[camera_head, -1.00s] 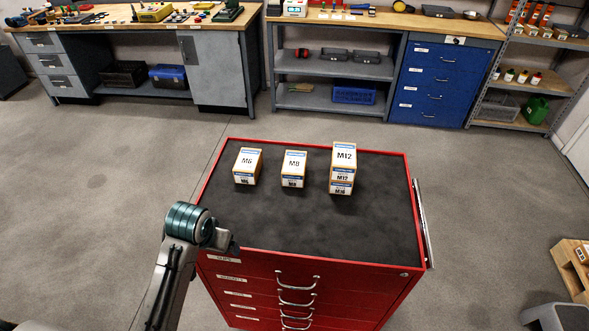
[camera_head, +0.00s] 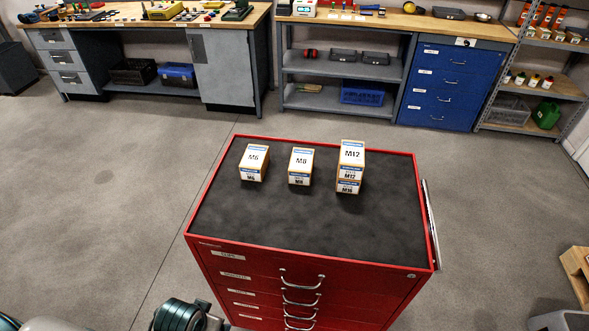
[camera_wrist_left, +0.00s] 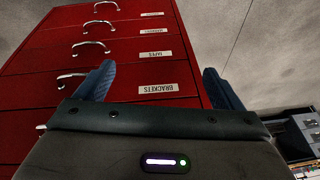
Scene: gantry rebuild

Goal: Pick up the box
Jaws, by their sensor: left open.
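Several small labelled boxes stand on the black mat top of the red drawer cabinet (camera_head: 300,222). The M6 box (camera_head: 254,161) is at the left and the M8 box (camera_head: 300,166) is in the middle. At the right, the M12 box (camera_head: 351,157) sits on top of the M16 box (camera_head: 347,187). In the left wrist view my left gripper (camera_wrist_left: 157,84) is open and empty, its two blue fingers apart in front of the cabinet's drawer fronts. In the head view only a part of my left arm shows at the bottom edge, below the cabinet top. My right gripper is not in view.
The front half of the cabinet top is bare. An open side rail (camera_head: 430,225) is on the cabinet's right. Workbenches, a blue drawer unit (camera_head: 440,85) and shelves stand along the back. A wooden crate (camera_head: 577,270) is at the right edge. Grey floor lies clear between.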

